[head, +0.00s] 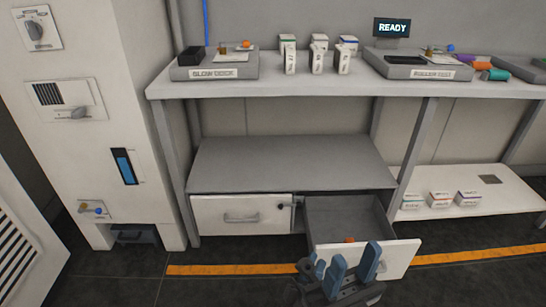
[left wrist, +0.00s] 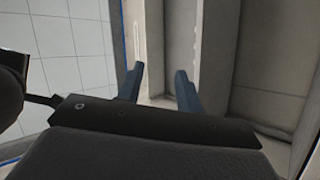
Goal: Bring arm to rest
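Both of my grippers are low in the head view, close together in front of the pulled-out right drawer (head: 345,215). My left gripper (head: 315,267) is partly covered by the other. In the left wrist view its two blue fingers (left wrist: 158,88) stand apart with nothing between them. My right gripper (head: 352,267) appears to have its blue fingers apart and empty, overlapping the lower part of the drawer front (head: 398,256). A small orange object (head: 349,240) lies in the drawer. Contact between grippers and drawer cannot be told.
The left drawer (head: 240,214) is shut. The shelf (head: 300,90) above carries trays and several small boxes. White boxes (head: 440,200) lie on a low shelf at right. A wall cabinet (head: 70,120) stands at left. The floor left of my grippers is clear.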

